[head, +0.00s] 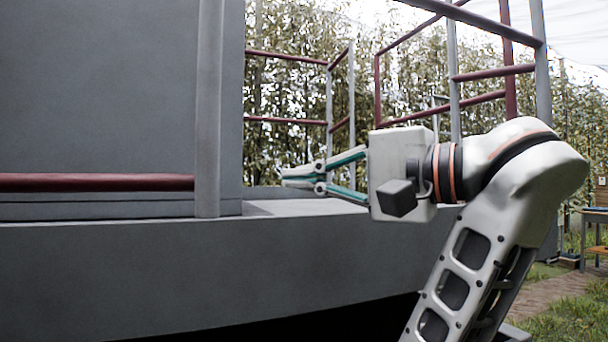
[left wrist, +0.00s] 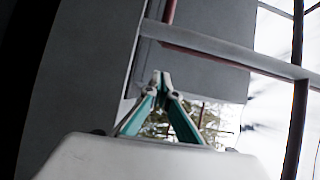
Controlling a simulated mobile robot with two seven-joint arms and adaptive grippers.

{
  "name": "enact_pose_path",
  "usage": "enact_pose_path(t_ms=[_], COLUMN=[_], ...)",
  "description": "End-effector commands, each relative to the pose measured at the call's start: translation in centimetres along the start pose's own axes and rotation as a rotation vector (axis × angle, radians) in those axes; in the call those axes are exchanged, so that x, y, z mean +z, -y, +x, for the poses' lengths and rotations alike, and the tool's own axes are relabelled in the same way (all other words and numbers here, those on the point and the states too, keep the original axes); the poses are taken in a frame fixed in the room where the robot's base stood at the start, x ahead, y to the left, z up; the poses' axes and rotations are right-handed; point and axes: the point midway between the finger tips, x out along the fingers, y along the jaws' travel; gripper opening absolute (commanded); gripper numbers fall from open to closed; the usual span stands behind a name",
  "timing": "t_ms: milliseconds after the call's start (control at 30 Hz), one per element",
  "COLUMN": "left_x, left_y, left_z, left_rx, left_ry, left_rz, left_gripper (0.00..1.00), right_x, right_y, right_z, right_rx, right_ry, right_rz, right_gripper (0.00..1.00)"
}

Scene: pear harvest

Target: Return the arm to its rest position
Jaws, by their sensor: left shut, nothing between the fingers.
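My left arm rises from the lower right of the head view and bends at the elbow. Its left gripper (head: 290,178) points left, level, at about the height of the grey platform's deck. The teal fingers come together at the tips, shut with nothing between them. The shut fingertips also show in the left wrist view (left wrist: 160,78), in front of grey panels. My right gripper is in neither view.
A grey platform (head: 210,265) with a tall panel (head: 100,90) fills the left of the head view. Red and grey railings (head: 490,72) stand behind and above my arm. Leafy trees (head: 285,85) are beyond. A small table (head: 594,213) stands on grass at the far right.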

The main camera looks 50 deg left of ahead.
Motion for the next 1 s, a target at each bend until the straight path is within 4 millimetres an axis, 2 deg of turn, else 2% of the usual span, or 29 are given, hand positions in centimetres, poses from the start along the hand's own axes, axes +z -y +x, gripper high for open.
enact_pose_path(t_ms=[433, 567, 767, 1000], left_x=[0.3, 0.5, 2.2, 3.8], left_y=[0.0, -1.0, -4.7, -8.1], left_z=[0.0, 0.1, -0.1, -2.9], left_rx=[0.0, -0.03, -0.196, -0.486], left_ry=[0.004, 0.041, 0.244, 0.558], left_rz=[0.001, 0.066, 0.393, 0.864], left_gripper=[0.0, 0.0, 0.0, 0.0], right_x=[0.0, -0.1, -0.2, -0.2], right_y=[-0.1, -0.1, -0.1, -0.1], right_z=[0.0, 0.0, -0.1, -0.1], right_rx=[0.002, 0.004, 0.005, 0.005], right_ry=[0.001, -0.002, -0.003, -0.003], right_rz=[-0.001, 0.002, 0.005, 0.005], right_gripper=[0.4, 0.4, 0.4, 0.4])
